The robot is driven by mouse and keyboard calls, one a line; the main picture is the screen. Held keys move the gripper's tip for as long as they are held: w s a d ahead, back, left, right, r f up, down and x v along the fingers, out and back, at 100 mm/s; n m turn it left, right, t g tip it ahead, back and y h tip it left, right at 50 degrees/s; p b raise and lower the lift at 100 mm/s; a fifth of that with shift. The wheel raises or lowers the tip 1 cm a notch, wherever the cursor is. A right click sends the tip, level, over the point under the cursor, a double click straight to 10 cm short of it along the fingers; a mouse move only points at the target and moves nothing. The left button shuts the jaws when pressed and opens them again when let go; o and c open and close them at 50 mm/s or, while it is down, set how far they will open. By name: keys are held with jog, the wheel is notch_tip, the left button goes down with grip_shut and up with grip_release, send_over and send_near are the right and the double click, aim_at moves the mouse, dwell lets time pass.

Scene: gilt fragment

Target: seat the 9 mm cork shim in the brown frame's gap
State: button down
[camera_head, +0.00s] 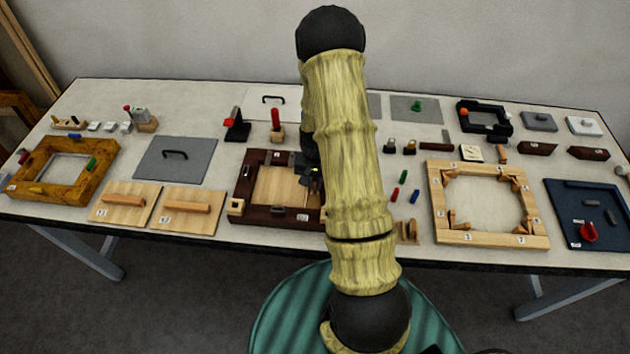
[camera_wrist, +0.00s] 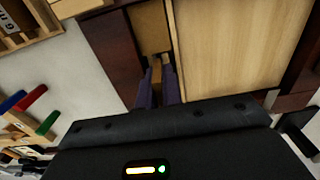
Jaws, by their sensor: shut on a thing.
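The brown frame (camera_head: 262,216) lies on the table left of my arm, with a light wood panel (camera_head: 280,188) inside it. My arm hides its right side. My gripper (camera_head: 315,182) is low over the frame's right part. In the wrist view the gripper's dark fingers (camera_wrist: 158,88) are shut on a small tan piece (camera_wrist: 156,68), which looks like the cork shim. The fingertips are beside the dark rail (camera_wrist: 112,52), near the panel's edge (camera_wrist: 235,45). A tan surface (camera_wrist: 150,27) shows just beyond them, between rail and panel. I cannot tell whether the shim is inside the gap.
A light wood frame (camera_head: 436,210) with corner pieces lies to the right. Red, green and blue pegs (camera_head: 403,177) lie between it and my arm. A yellow-brown frame (camera_head: 20,185), a grey plate (camera_head: 200,160) and two handled boards (camera_head: 150,215) lie to the left.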

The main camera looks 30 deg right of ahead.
jog(key=shift+f+b, duration=0.4)
jog(key=shift+f, duration=0.15)
dwell(0.4)
jog(key=c, duration=1.5)
grip_release()
jog(key=shift+r, duration=0.1)
jog(key=shift+w+r, duration=0.2)
jog(key=shift+r, duration=0.3)
notch_tip(320, 180, up, 16)
jog(key=b, duration=0.2)
jog(key=shift+s+r+b, duration=0.15)
jog(key=shift+b, duration=0.2)
